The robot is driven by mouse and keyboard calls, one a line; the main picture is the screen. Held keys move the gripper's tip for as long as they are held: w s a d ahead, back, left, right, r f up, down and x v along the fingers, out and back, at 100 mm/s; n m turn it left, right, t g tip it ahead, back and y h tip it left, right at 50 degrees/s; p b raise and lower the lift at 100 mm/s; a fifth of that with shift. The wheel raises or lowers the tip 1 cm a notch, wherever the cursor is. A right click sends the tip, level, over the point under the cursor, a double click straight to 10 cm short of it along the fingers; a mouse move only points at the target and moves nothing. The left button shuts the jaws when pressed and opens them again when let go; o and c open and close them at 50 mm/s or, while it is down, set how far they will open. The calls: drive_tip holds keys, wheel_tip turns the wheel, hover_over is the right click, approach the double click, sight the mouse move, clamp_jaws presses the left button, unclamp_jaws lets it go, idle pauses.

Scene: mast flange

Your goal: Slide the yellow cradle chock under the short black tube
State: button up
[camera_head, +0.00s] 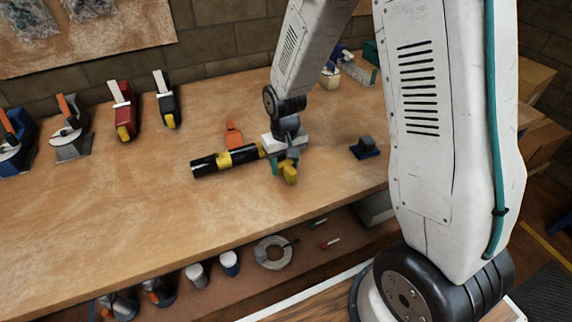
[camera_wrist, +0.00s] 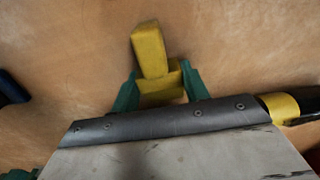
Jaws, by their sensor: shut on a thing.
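The short black tube (camera_head: 205,166) lies on the bench at the left of my gripper, with a yellow band around its middle and yellow at its right end. Part of the tube (camera_wrist: 308,101) shows at the right edge of the wrist view. My gripper (camera_head: 284,165) points down, to the right of the tube. Its green fingers (camera_wrist: 155,90) are shut on the yellow cradle chock (camera_wrist: 150,52), one on each side. The chock (camera_head: 290,174) is apart from the tube. I cannot tell whether the chock touches the bench.
An orange tool (camera_head: 234,134) stands just behind the tube. A dark blue block (camera_head: 366,150) sits to the right of my gripper. Several clamp-like tools, including a red one (camera_head: 123,108), line the back left. The front left of the bench (camera_head: 120,225) is clear.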

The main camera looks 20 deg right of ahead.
sight(282, 160)
drive_tip(key=shift+w, duration=1)
drive_tip(key=o, duration=1.1)
drive_tip(key=shift+r, duration=0.1)
wheel_tip(282, 160, up, 8)
drive_tip(key=shift+f, duration=0.15)
